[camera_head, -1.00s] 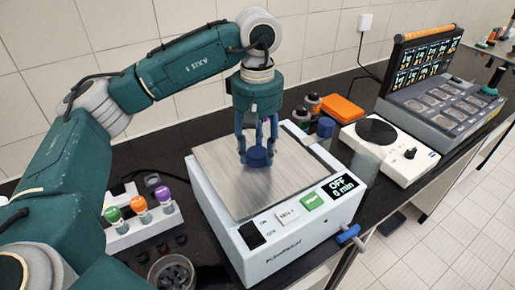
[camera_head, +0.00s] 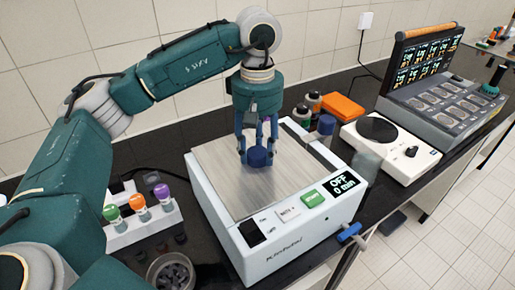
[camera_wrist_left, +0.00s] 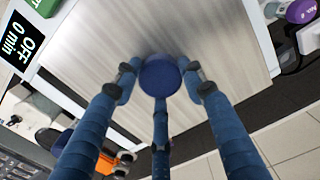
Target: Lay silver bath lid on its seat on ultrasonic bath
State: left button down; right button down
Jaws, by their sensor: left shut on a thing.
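The silver bath lid (camera_head: 215,165) is a flat brushed-metal plate with a round blue knob (camera_head: 259,157). It lies across the top of the white ultrasonic bath (camera_head: 225,245) and looks level; the frames do not show whether a small gap is left beneath it. My left gripper (camera_head: 257,150) points down from above, its blue fingers closed around the knob. In the left wrist view the knob (camera_wrist_left: 160,76) sits between the fingertips, with the lid (camera_wrist_left: 90,40) spread behind it. My right gripper is in neither view.
A rack with capped vials (camera_head: 125,235) and a metal bowl (camera_head: 172,272) stand left of the bath. Dark-capped bottles, an orange box (camera_head: 343,107) and a white hotplate (camera_head: 390,140) stand to the right. A blue valve handle (camera_head: 350,232) sticks out at the bath's right.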

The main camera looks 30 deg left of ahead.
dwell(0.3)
pick_arm(q)
jog(key=c, duration=0.9)
grip_release()
jog(key=shift+c, duration=0.2)
jog(key=shift+f, duration=0.1)
jog(key=shift+r+p, duration=2.3)
jog(key=shift+r, duration=1.3)
jog(key=shift+f, duration=0.1)
